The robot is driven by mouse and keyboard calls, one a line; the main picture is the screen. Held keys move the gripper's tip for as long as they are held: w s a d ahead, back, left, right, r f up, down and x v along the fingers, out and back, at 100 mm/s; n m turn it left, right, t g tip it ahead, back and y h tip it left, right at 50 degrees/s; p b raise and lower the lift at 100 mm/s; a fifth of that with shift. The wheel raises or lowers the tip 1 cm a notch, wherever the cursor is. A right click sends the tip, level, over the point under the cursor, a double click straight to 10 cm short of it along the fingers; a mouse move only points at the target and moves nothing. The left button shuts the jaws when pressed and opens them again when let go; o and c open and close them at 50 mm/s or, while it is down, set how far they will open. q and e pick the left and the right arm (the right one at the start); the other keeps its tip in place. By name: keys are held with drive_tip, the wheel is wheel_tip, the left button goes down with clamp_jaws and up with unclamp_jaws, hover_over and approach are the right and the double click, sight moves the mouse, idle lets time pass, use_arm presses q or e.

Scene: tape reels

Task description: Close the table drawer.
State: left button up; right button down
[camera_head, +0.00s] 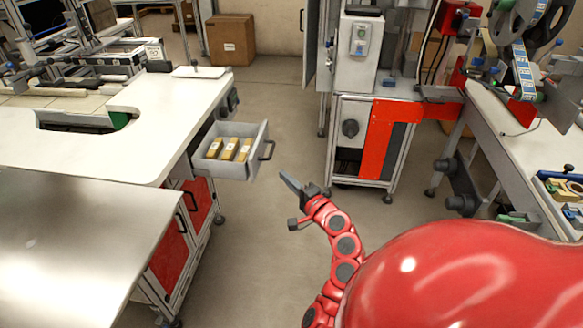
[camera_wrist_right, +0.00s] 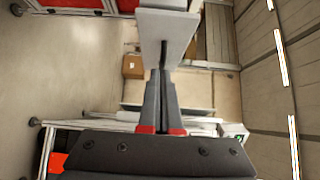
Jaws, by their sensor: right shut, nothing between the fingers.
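The table drawer (camera_head: 257,136) is pulled out from the right side of the white table (camera_head: 150,110). It is a grey open box with a dark handle (camera_head: 268,150) on its front, and three yellow-gold items (camera_head: 229,149) lie inside. My right gripper (camera_head: 285,178) is shut and empty, a little to the right of and below the handle in the head view, apparently apart from it. In the right wrist view its closed fingers (camera_wrist_right: 160,73) point at a pale panel with a dark bar, which looks like the drawer front (camera_wrist_right: 166,30). My left gripper is not in view.
A metal-topped table (camera_head: 85,245) stands at the near left. A machine cabinet with a red panel (camera_head: 383,140) stands beyond the gripper, and a workbench with reels (camera_head: 520,130) is at the right. A cardboard box (camera_head: 231,40) sits at the back. The floor between is clear.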

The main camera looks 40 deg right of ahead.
sight(207, 168)
drive_tip(key=shift+w+a+p, duration=0.2)
drive_tip(key=shift+w+a, duration=0.15)
drive_tip(key=shift+w, duration=0.85)
drive_tip(key=shift+w+a+p, duration=0.2)
drive_tip(key=shift+w+a, duration=0.2)
drive_tip(key=shift+w, duration=0.75)
drive_tip(key=shift+w+a+p, duration=0.2)
drive_tip(key=shift+w+a, duration=0.15)
drive_tip(key=shift+w, duration=0.85)
drive_tip(key=shift+w+a, duration=0.1)
drive_tip(key=shift+w+a+r, duration=0.1)
drive_tip(key=shift+w+a, duration=0.1)
drive_tip(key=w+a, duration=0.7)
drive_tip(key=w, duration=0.2)
drive_tip(key=w+a, duration=0.4)
drive_tip(key=shift+w+a, duration=0.4)
drive_tip(key=shift+a, duration=0.05)
